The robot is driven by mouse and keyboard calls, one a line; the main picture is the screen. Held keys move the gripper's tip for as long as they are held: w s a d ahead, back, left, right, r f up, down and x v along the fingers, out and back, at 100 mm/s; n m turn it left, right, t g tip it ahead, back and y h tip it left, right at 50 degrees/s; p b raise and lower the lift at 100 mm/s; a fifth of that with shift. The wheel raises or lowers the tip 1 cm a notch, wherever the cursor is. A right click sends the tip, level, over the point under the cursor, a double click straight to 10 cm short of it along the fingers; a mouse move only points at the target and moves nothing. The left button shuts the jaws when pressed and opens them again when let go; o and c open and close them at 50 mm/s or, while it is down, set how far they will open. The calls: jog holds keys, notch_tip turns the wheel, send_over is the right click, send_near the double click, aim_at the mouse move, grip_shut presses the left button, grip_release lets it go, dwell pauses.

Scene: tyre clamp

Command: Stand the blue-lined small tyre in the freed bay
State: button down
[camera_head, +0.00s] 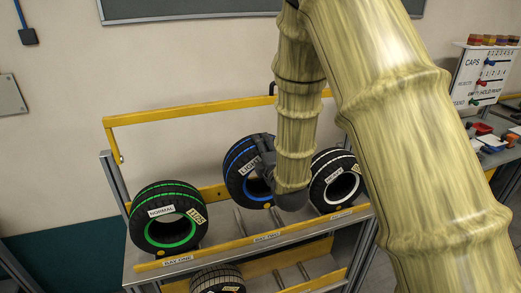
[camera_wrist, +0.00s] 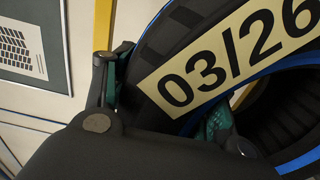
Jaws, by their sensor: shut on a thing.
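The blue-lined tyre (camera_head: 238,166) is over the middle of the rack in the head view, upright and somewhat tilted. My gripper (camera_head: 264,158) is shut on its right side, partly hidden by my arm. In the wrist view my gripper (camera_wrist: 165,98) has one finger on each side of the tyre wall, beside a yellow "03/26" label (camera_wrist: 225,58). The tyre's blue line (camera_wrist: 262,78) also shows there. The middle bay, labelled "BAY TWO" (camera_head: 267,238), shows bare rods (camera_head: 240,222) below the tyre. Whether the tyre touches them is unclear.
A green-lined tyre (camera_head: 167,217) stands in the left bay, and a white-lined tyre (camera_head: 337,180) in the right bay. A yellow bar (camera_head: 190,111) runs above the rack. Another tyre (camera_head: 217,279) lies on the lower shelf. A cluttered bench (camera_head: 492,150) is at far right.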

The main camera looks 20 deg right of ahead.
jog(key=shift+w+a+f+b, duration=0.1)
jog(key=shift+a+f+b, duration=0.35)
jog(key=shift+f, duration=0.3)
jog(key=shift+f+b, duration=2.75)
jog(key=shift+f, duration=1.4)
jog(key=shift+r, duration=0.25)
jog(key=shift+f+b, duration=0.85)
jog(key=shift+f, duration=0.05)
jog(key=shift+c, duration=2.1)
grip_release()
jog(key=shift+s, duration=0.2)
jog(key=shift+f, duration=0.1)
